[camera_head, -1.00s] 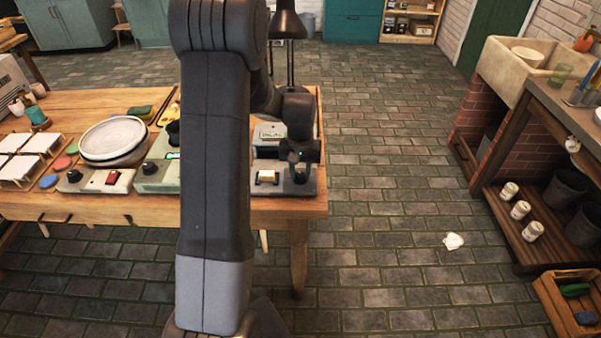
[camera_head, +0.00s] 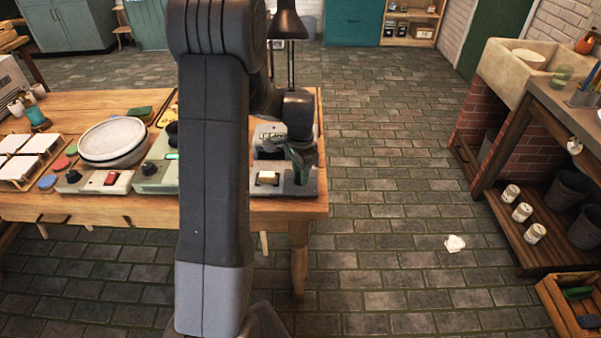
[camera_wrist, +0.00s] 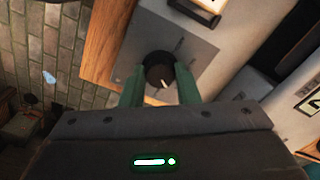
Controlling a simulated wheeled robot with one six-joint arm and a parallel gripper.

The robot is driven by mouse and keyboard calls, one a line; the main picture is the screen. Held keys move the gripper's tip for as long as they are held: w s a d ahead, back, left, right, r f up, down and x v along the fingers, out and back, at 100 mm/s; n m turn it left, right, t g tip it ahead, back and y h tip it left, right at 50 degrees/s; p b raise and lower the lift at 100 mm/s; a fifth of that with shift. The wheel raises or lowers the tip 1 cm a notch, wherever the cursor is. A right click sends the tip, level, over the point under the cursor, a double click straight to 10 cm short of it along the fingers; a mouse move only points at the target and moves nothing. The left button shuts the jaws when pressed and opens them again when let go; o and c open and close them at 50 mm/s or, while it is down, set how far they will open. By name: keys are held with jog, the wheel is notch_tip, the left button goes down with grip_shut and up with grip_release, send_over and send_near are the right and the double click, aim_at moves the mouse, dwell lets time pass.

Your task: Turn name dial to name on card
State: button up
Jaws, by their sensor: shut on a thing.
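My gripper (camera_head: 297,170) reaches down to the grey-topped control box (camera_head: 308,189) at the table's right end. In the wrist view its green fingers (camera_wrist: 159,72) are shut on a round black dial (camera_wrist: 158,66), one on each side. The dial has a white pointer mark on its lower right, and dark tick marks show on the grey plate (camera_wrist: 198,62) around it. In the head view the dial is hidden by the gripper.
A cream switch (camera_head: 267,178) sits left of my gripper on the box. A black lamp (camera_head: 288,24) stands behind my arm. The floor right of the table is clear except a white scrap (camera_head: 454,243).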

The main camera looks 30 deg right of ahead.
jog(key=m, duration=0.6)
jog(key=shift+w+r+m, duration=0.1)
jog(key=shift+m, duration=0.3)
dwell(0.4)
jog(key=o, duration=1)
jog(key=shift+c, duration=0.2)
notch_tip(320, 180, up, 14)
notch_tip(320, 180, down, 14)
jog(key=shift+f, duration=0.1)
dwell(0.3)
